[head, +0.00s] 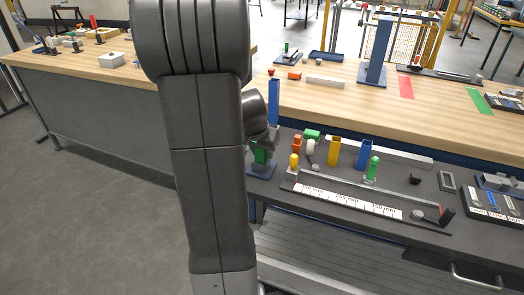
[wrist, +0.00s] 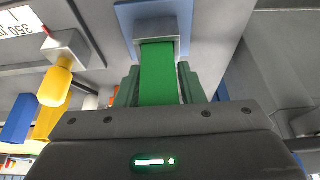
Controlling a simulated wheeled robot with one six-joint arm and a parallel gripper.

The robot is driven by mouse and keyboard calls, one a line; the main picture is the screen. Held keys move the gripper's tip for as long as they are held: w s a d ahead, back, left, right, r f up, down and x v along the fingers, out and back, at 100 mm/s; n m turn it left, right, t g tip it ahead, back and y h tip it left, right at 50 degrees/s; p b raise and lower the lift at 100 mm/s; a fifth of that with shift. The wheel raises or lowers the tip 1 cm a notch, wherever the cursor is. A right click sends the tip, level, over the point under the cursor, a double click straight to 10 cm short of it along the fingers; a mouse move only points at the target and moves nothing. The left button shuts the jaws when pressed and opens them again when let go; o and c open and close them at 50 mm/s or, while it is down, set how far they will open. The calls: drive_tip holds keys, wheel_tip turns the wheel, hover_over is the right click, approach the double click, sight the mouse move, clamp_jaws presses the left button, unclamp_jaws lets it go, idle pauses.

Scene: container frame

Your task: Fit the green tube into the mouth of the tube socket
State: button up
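The green tube (wrist: 158,72) sits between the two fingers of my gripper (wrist: 157,88) in the wrist view, and the fingers are shut on it. Its far end meets the grey tube socket (wrist: 162,21), which stands on a blue base plate (wrist: 126,14). The tube lines up with the socket mouth. How deep it reaches inside, if at all, I cannot tell.
A yellow-capped post (head: 294,160) stands close to the right of the socket, by a scale rail (head: 350,197). Yellow (head: 334,151) and blue (head: 362,154) upright holders and a green piece (head: 374,168) stand farther right. A tall blue post (head: 274,101) rises behind.

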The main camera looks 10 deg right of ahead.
drive_tip(key=shift+o, duration=1.2)
drive_tip(key=v, duration=1.4)
drive_tip(key=shift+p, duration=0.4)
drive_tip(key=shift+f, duration=0.1)
drive_tip(key=x, duration=1.4)
drive_tip(key=shift+b, duration=0.4)
drive_tip(key=shift+r, duration=0.25)
drive_tip(key=shift+s+a+r, duration=0.1)
